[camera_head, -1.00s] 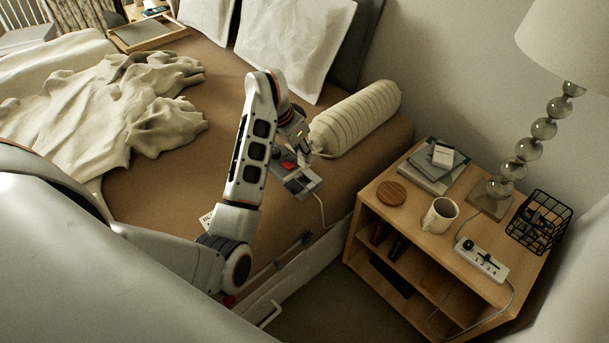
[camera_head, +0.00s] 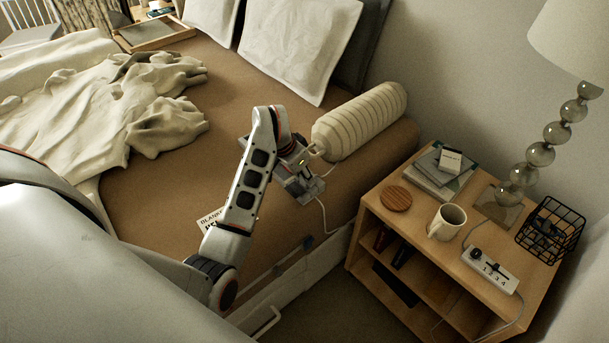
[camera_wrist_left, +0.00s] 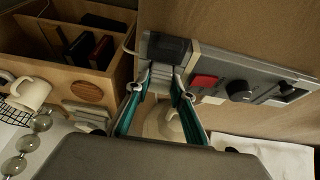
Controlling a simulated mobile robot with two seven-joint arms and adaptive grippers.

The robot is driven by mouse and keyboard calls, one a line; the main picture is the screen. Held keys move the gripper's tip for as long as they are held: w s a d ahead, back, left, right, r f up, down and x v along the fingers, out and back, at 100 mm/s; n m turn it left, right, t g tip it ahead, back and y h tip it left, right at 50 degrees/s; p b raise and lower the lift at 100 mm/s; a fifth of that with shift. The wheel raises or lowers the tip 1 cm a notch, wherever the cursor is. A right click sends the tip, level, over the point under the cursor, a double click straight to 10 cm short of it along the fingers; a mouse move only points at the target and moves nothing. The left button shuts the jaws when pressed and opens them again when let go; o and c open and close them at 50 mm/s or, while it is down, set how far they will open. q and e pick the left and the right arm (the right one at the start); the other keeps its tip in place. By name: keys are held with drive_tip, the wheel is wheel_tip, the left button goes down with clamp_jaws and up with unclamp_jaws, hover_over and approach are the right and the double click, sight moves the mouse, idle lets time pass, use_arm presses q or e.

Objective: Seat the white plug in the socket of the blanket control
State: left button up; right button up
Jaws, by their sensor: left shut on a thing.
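My left gripper (camera_head: 303,182) is shut on the white plug and sits low at the blanket control on the bed. In the wrist view, the teal-lined fingers (camera_wrist_left: 158,100) hold the pale plug (camera_wrist_left: 160,77) between their tips. The plug's front is right at a black block (camera_wrist_left: 166,48) on the end of the grey control (camera_wrist_left: 215,65). I cannot tell how far it is in the socket. A red switch (camera_wrist_left: 204,81) and a black knob (camera_wrist_left: 239,90) show on the control. In the head view my arm hides most of the control (camera_head: 312,188). My right gripper is not in view.
A cream rolled blanket (camera_head: 360,120) lies just behind the gripper. A wooden nightstand (camera_head: 405,225) stands right of the bed with a mug (camera_head: 447,222), books, a lamp and a power strip (camera_head: 488,269). A printed card (camera_head: 212,219) lies by my forearm.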

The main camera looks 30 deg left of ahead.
use_arm(q)
drive_tip(key=shift+f, duration=0.2)
drive_tip(key=o, duration=1.1)
drive_tip(key=shift+r, duration=0.1)
